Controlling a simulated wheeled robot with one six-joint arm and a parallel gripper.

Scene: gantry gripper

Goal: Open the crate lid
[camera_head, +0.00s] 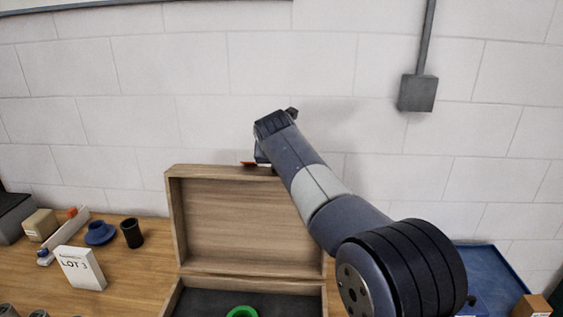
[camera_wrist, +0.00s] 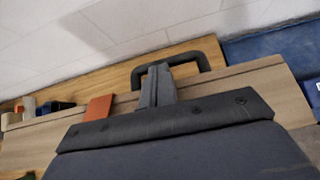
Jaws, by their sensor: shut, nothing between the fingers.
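The wooden crate (camera_head: 172,300) stands on the table with its lid (camera_head: 240,225) raised about upright at the back, its inner side facing me. In the wrist view, the lid (camera_wrist: 265,77) runs across behind my gripper, with a dark handle (camera_wrist: 206,52) and an orange tab (camera_wrist: 98,107) on it. My gripper (camera_wrist: 158,71) is shut and empty, its fingers overlapping the handle in the picture. I cannot tell whether they touch it. In the head view my arm reaches the lid's top edge, and the fingertips are hidden. A green ring (camera_head: 242,312) lies inside the crate on its dark lining.
Left of the crate are a white LOT 3 card (camera_head: 80,268), a black cup (camera_head: 132,233), a blue part (camera_head: 100,232) and a tan block (camera_head: 40,224). A blue tray (camera_head: 490,262) and a small cardboard box (camera_head: 532,306) are at right. A white block wall stands behind.

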